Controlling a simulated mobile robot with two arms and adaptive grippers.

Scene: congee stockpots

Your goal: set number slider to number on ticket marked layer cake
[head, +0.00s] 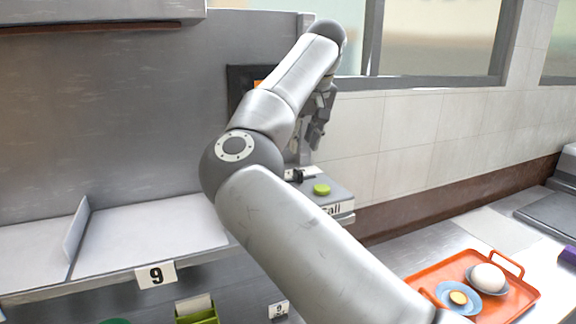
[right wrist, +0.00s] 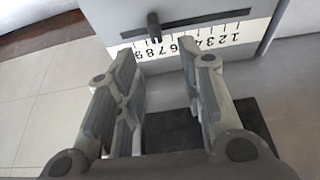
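The number scale (right wrist: 190,45) appears upside down there, with 1 at right and 9 at left. The knob is around 7 or 8; I cannot tell exactly. My right gripper (right wrist: 157,60) is open and empty, its fingertips just short of the box with the knob between their lines. No layer cake ticket is readable. My left gripper is not in view.
A dark panel (head: 240,78) with an orange patch is mostly hidden behind my right arm. Cards reading 9 are on the shelf edge (head: 156,275) and below it. An orange tray (head: 425,274) with a white round item and a small plate stands at right.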

